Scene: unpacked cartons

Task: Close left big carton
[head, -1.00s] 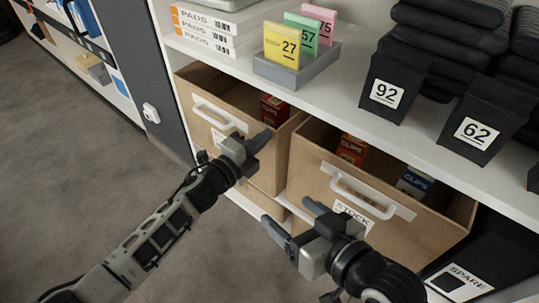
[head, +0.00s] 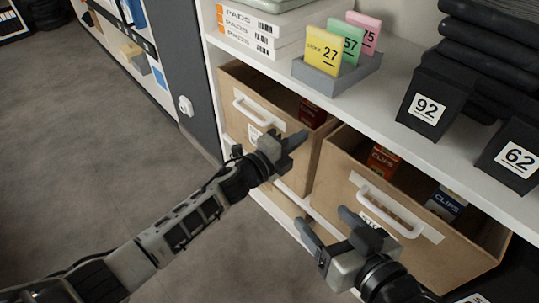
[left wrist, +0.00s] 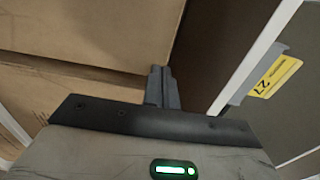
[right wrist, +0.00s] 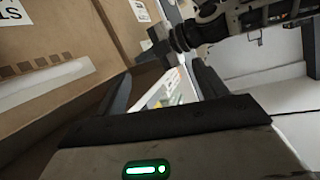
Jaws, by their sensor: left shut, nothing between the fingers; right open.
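The left big carton (head: 236,98) is a tan open-topped box with a white handle and a label on its front. It stands out from under the white shelf, its top open, with a red box inside. My left gripper (head: 293,142) is shut and empty at the carton's front right part, hiding some of it; contact is unclear. In the left wrist view, its closed fingers (left wrist: 162,86) are in front of tan cardboard. My right gripper (head: 325,224) is open and empty, lower and in front of the right carton (head: 345,165). Its fingers (right wrist: 162,88) show apart in the right wrist view.
The right carton also stands out, open, holding clips boxes (head: 446,204). The white shelf (head: 395,130) above carries a grey card tray (head: 335,80) and black numbered bins (head: 428,105). A dark upright panel (head: 185,65) stands left. The floor at left is clear.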

